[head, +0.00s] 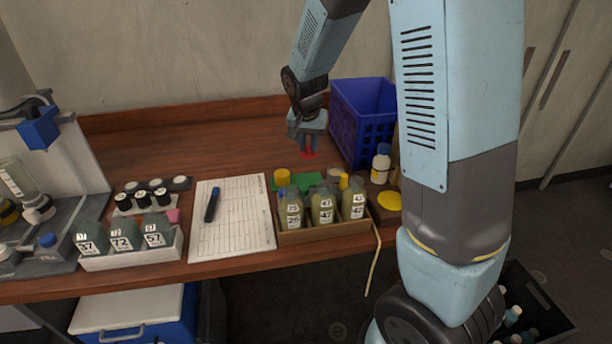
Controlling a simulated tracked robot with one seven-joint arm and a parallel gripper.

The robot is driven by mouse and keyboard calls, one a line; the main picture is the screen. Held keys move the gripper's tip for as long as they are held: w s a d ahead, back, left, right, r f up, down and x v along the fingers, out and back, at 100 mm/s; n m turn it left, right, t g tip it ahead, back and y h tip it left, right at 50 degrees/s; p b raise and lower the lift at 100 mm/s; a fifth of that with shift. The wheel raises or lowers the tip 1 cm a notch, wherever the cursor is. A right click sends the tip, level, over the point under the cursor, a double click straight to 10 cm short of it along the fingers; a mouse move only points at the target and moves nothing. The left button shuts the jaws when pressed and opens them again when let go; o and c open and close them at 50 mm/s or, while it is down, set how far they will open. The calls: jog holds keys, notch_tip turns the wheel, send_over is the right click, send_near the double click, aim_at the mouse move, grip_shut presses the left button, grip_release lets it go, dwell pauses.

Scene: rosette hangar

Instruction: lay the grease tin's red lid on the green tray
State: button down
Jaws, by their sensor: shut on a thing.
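My gripper (307,143) points down over the back of the wooden bench, left of the blue crate. It is shut on the red lid (308,156), which shows as a small red shape just under the fingers. I cannot tell how high the lid is above the bench. The green tray (304,181) lies nearer the front, partly hidden behind a box of bottles. A yellow round thing (282,175) stands at its left end, and a small yellow thing (344,181) is at its right. I cannot tell which thing is the grease tin.
A blue crate (345,126) stands right of my gripper. A cardboard box (290,237) with bottles is at the front edge. A white bottle (381,163) and a yellow disc (389,201) are to the right. A paper sheet (236,236) with a marker lies left. The bench's back left is clear.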

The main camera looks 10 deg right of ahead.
aim_at(308, 156)
notch_tip(308, 156, down, 9)
jog(key=shift+f, duration=0.15)
dwell(0.4)
jog(key=c, duration=1)
grip_release()
jog(key=shift+o, duration=0.2)
jog(key=v, duration=1.2)
jog(key=shift+w, duration=0.1)
jog(key=s+d+r+n+t, duration=0.1)
jog(key=s+d+r, duration=0.2)
jog(key=s+r, duration=0.2)
jog(key=s+d+r+n, duration=0.2)
jog(key=s+r, duration=0.4)
jog(key=s, duration=0.5)
jog(key=s+d+r+n+t+y, duration=0.1)
jog(key=s+d+r, duration=0.2)
jog(key=s+r, duration=0.3)
jog(key=s, duration=0.3)
jog(key=shift+d+r+t, duration=0.2)
jog(key=shift+d+t, duration=0.1)
jog(key=shift+d, duration=0.1)
